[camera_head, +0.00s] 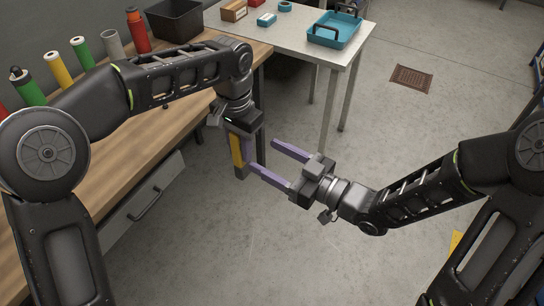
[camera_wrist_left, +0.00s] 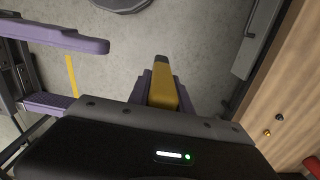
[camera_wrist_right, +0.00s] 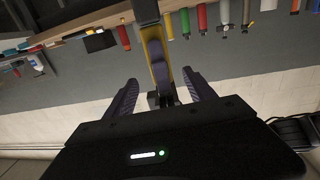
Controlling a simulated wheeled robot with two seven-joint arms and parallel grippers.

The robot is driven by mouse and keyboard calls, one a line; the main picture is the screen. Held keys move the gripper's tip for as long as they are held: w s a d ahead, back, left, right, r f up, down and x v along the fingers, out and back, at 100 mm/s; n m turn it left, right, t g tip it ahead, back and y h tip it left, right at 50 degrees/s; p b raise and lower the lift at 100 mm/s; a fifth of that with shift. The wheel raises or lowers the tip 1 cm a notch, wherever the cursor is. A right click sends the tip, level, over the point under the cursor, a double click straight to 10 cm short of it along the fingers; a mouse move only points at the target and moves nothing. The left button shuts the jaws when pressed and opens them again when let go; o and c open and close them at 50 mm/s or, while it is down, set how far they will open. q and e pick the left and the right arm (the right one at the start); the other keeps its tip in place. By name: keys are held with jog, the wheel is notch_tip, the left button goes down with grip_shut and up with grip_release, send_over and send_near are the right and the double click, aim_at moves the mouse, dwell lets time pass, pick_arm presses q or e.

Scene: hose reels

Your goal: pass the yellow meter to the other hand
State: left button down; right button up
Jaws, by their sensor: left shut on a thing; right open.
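The yellow meter (camera_head: 237,150) is a long yellow bar with a dark end, hanging upright below my left gripper (camera_head: 245,150). My left gripper is shut on it; in the left wrist view the meter (camera_wrist_left: 162,90) sits between the purple fingers. My right gripper (camera_head: 263,155) is open and empty, its two purple fingers pointing at the meter from the right. In the right wrist view the meter (camera_wrist_right: 155,62) lines up with the gap between my right fingers, partly hidden by a left finger. I cannot tell whether it is between the right fingertips or just beyond them.
A wooden workbench (camera_head: 160,130) with several coloured cylinders runs along the left. A white table (camera_head: 290,40) at the back holds a teal tray (camera_head: 334,30) and small boxes. A black bin (camera_head: 175,20) stands at the bench's far end. The floor below the grippers is clear.

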jog(key=shift+w+a, duration=0.1)
dwell(0.3)
jog(key=x, duration=1.1)
jog(key=shift+w+a, duration=0.2)
jog(key=shift+a, duration=0.1)
grip_shut()
pick_arm(q)
jog(key=c, duration=1.1)
grip_release()
pick_arm(e)
jog(key=shift+r, duration=0.1)
